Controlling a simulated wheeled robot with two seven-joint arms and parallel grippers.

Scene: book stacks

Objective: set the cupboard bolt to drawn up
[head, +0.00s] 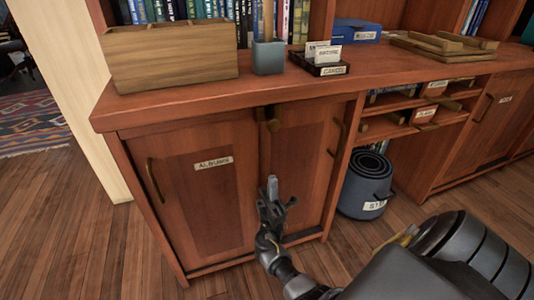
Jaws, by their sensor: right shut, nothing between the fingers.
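The two-door cupboard (213,201) stands under the wooden counter. A brass bolt (273,124) sits at the top of the cupboard where the two doors meet, just under the counter edge. I cannot tell from this view whether it is up or down. My right gripper (272,184) is shut and empty, pointing up in front of the doors, below the bolt and apart from it. It hides a low part of the door seam. My left gripper is out of view.
On the counter stand a wooden box (172,60), a grey pencil cup (268,58), a black card tray (318,63) and wooden trays (440,48). A dark bin (366,185) stands right of the cupboard. The floor in front is clear.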

